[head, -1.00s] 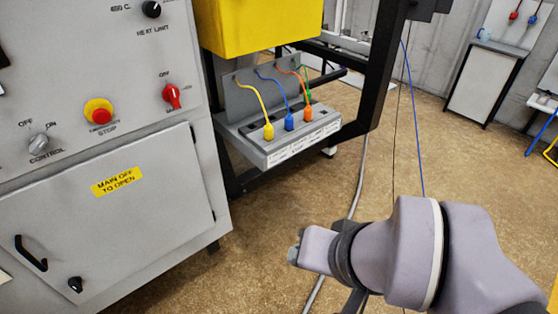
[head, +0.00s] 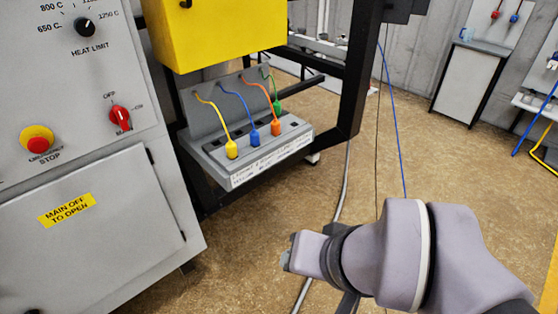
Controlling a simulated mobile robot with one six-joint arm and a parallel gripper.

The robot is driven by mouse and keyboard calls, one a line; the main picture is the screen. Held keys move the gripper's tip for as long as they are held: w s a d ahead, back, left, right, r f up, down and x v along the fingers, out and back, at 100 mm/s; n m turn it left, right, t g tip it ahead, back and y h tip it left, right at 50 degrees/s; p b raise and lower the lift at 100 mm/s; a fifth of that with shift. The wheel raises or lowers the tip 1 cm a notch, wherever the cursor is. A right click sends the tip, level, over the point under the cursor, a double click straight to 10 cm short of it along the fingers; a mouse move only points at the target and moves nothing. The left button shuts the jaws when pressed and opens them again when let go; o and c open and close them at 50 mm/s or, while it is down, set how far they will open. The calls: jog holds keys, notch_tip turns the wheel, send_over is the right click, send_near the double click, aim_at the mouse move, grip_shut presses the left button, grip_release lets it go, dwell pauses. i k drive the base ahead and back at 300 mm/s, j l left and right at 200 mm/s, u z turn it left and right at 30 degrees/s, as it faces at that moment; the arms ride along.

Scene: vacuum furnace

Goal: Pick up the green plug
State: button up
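The green plug (head: 278,107) sits at the back right of the grey socket panel (head: 210,160), partly hidden behind the orange plug (head: 276,127). A thin green cable rises from it. The blue plug (head: 254,138) and yellow plug (head: 231,149) stand in a row to the left of the orange one. My gripper (head: 286,262) is at the lower middle, well below and in front of the panel, apart from all plugs. Its fingers are too small and turned away to show whether they are open.
The grey control cabinet (head: 70,160) with knobs and a red stop button stands at the left. A yellow box (head: 210,35) hangs above the panel. A black frame post (head: 357,80) stands to the right of the plugs. The floor in front is mostly clear, with cables crossing it.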

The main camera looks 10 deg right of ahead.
aim_at(277, 106)
jog(key=i+l, duration=0.1)
jog(key=l, duration=0.2)
jog(key=i+l, duration=0.1)
jog(key=l, duration=0.15)
jog(key=i+l, duration=0.15)
jog(key=l, duration=0.15)
jog(key=i+l+u, duration=0.35)
jog(key=i, duration=0.3)
jog(key=i+l+u, duration=0.3)
jog(key=i+l, duration=0.15)
jog(key=i, duration=0.15)
jog(key=i+l+u, duration=0.35)
jog(key=i+l, duration=0.2)
